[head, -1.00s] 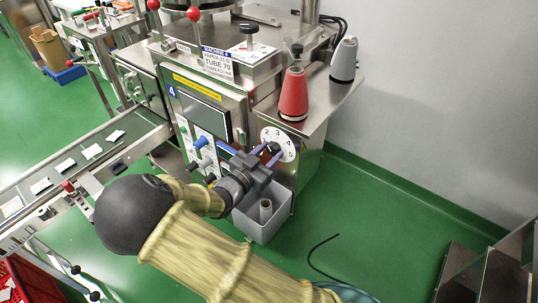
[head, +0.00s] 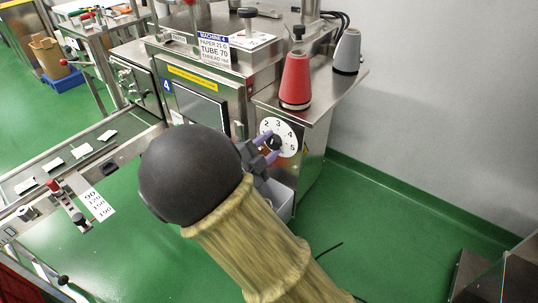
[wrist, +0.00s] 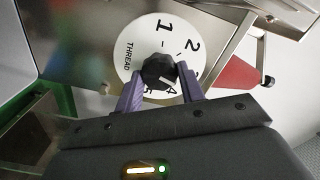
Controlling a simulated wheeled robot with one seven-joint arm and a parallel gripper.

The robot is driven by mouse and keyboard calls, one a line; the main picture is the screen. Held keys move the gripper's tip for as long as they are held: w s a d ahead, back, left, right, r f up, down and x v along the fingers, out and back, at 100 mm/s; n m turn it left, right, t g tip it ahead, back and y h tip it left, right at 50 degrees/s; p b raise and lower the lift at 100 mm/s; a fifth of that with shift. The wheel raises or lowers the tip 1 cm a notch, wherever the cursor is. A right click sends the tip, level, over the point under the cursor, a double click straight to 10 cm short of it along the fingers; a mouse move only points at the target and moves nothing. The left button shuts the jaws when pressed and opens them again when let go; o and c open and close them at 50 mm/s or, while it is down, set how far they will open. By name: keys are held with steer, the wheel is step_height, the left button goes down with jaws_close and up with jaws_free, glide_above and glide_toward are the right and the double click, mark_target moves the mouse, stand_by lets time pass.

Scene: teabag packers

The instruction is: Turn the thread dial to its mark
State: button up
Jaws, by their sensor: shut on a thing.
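The thread dial (head: 289,139) is a white numbered disc on the front of the machine, below the red cone's shelf. Its black faceted knob (wrist: 158,70) sits at the centre. In the wrist view the dial face (wrist: 135,47) reads THREAD, with 1, 2 and 4 legible. A short pale line on the knob points to the lower right, toward the 4. My gripper (wrist: 160,88) is shut on the knob, one purple finger on each side. In the head view my gripper (head: 268,147) reaches the dial from the left, and my arm hides the controls beside it.
A red cone (head: 296,82) and a grey cone (head: 346,55) stand on the shelf above.

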steer(key=m+b, duration=0.2)
steer(key=b, duration=0.1)
steer(key=m+b, duration=0.2)
steer(key=b, duration=0.1)
steer(key=shift+f+m, duration=0.3)
steer(key=shift+f, duration=0.1)
steer(key=m+b, duration=0.4)
steer(key=b, duration=0.3)
steer(key=m+b, duration=0.5)
steer(key=b, duration=0.4)
steer(key=shift+f+m, duration=0.1)
steer(key=shift+m, duration=0.3)
steer(key=m+b, duration=0.1)
steer(key=b, duration=0.1)
steer(key=m+b, duration=0.1)
steer(key=b, duration=0.1)
steer(key=shift+r+m+b, duration=0.3)
steer(key=shift+r, duration=0.1)
steer(key=o, duration=1)
steer(key=shift+c, duration=0.2)
steer(key=shift+a, duration=0.1)
